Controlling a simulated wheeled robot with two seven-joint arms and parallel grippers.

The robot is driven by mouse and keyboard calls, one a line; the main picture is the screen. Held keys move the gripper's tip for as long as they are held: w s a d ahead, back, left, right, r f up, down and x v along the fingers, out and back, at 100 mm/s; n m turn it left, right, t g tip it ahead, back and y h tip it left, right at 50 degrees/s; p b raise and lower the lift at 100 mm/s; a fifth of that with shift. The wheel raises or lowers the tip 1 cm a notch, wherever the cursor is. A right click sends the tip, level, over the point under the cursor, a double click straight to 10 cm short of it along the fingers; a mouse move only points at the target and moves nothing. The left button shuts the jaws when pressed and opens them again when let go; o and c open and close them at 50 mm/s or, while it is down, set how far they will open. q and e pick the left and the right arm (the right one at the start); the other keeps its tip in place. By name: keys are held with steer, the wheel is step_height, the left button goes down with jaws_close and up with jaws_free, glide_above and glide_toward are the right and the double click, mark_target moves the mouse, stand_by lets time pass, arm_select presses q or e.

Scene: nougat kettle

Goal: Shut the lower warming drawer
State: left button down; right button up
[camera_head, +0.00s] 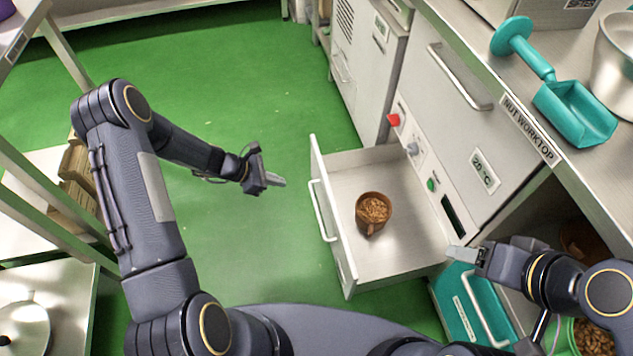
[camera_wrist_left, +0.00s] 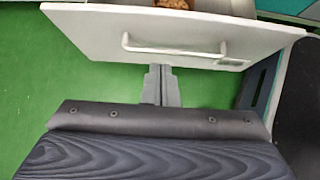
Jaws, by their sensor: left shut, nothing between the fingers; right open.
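The lower warming drawer (camera_head: 342,184) is pulled well out of the white cabinet in the head view, with a brown bowl of nuts (camera_head: 373,213) inside it. Its front panel carries a bar handle (camera_head: 322,211), and this handle also shows in the left wrist view (camera_wrist_left: 174,47). My left gripper (camera_head: 278,182) is shut and empty, to the left of the drawer front with a gap between them. In the left wrist view its fingertips point at the panel below the handle. My right gripper (camera_head: 462,254) is open and empty by the drawer's near right corner, its contact with the drawer unclear.
An upper door with a handle (camera_head: 461,77) is flush above the control panel. A teal drawer (camera_head: 469,304) stands below right. A teal scoop (camera_head: 572,109) and a metal pot lie on the nut worktop (camera_head: 485,80). Green floor left of the drawer is free.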

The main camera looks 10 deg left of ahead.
mark_target(326, 189)
arm_select(q)
steer(key=b+x, duration=0.1)
steer(key=x, duration=0.3)
steer(key=b+x, duration=0.1)
steer(key=x, duration=0.3)
steer(key=d+r+b+x, duration=0.1)
steer(key=x, duration=0.3)
steer(key=shift+w+d, duration=0.1)
steer(key=shift+w, duration=0.05)
steer(key=shift+w+d+b, duration=0.3)
steer(key=shift+d+b, duration=0.05)
steer(key=shift+d, duration=0.25)
arm_select(e)
steer(key=shift+f, duration=1.95)
arm_select(q)
steer(key=shift+d, duration=0.1)
